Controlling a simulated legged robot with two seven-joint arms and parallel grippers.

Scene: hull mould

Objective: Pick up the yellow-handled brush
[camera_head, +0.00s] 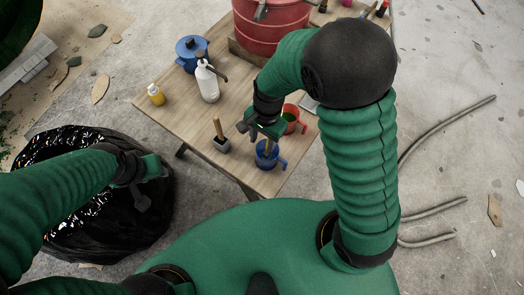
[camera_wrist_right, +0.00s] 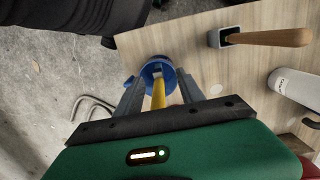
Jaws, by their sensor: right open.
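The yellow-handled brush (camera_wrist_right: 158,96) stands in a blue mug (camera_head: 266,162) near the table's front edge. In the head view only a short yellow piece of its handle (camera_head: 267,147) shows below my right gripper (camera_head: 259,136). In the right wrist view the mug (camera_wrist_right: 147,72) lies ahead and the handle runs between the two fingers of my open right gripper (camera_wrist_right: 156,84). I cannot tell whether a finger touches the handle. The bristles are hidden in the mug. My left gripper (camera_head: 142,190) hangs over the black bag at the left; its jaw state is unclear.
A grey pot with a wooden-handled tool (camera_head: 220,140) stands left of the mug, a red mug (camera_head: 291,117) behind it to the right. The table's left part (camera_head: 170,118) is clear.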

